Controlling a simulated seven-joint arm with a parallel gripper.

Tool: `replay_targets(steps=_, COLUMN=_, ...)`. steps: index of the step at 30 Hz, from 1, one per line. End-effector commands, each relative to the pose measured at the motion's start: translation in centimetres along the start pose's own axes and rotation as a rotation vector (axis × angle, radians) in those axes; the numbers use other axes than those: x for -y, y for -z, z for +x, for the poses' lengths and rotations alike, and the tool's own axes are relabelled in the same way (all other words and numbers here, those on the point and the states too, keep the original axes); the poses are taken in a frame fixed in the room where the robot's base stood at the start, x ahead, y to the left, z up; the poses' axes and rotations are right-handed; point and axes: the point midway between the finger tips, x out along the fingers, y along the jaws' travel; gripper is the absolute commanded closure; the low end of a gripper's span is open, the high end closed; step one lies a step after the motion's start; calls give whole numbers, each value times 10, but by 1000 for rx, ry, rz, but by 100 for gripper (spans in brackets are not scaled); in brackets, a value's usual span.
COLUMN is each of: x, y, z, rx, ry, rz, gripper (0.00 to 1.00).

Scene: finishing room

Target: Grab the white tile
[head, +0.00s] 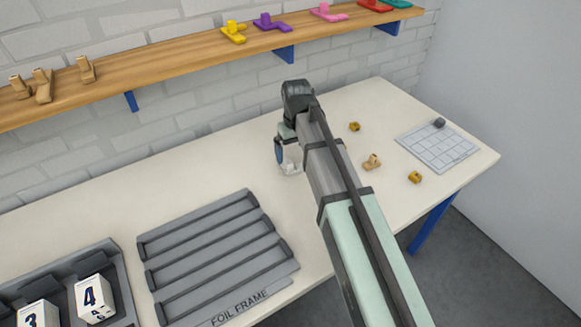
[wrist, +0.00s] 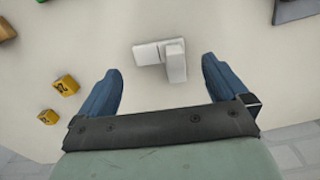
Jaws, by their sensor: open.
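The white tile (wrist: 174,62) lies on the pale table, an angular piece with a raised block on one side. In the head view the white tile (head: 291,168) is small and partly hidden by my gripper and arm. My gripper (wrist: 161,68) is open and empty, its blue fingers to the left and right of the tile with gaps on both sides. In the head view my gripper (head: 281,158) points down close over the tile. I cannot tell the exact height of the fingertips above the table.
A grey ribbed tray marked FOIL FRAME (head: 228,232) lies left of the tile. Left of it is a tray with numbered white blocks (head: 94,297). Small yellow pieces (head: 415,177), a tan piece (head: 372,162) and a grid sheet (head: 440,149) lie right. A wooden shelf (head: 190,53) runs behind.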

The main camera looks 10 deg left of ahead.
Motion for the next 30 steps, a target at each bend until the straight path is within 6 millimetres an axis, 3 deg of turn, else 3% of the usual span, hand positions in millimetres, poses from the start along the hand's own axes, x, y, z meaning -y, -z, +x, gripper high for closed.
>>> replay_targets(steps=8, x=0, y=-1, z=10, rx=-1, ry=0, rz=0, gripper=0)
replay_targets(steps=21, x=-2, y=-3, z=54, rx=0, ry=0, rz=0, gripper=0)
replay_targets(steps=28, x=-2, y=-3, z=56, rx=-1, ry=0, rz=0, gripper=0)
replay_targets(steps=30, x=-2, y=-3, z=56, rx=-1, ry=0, rz=0, gripper=5)
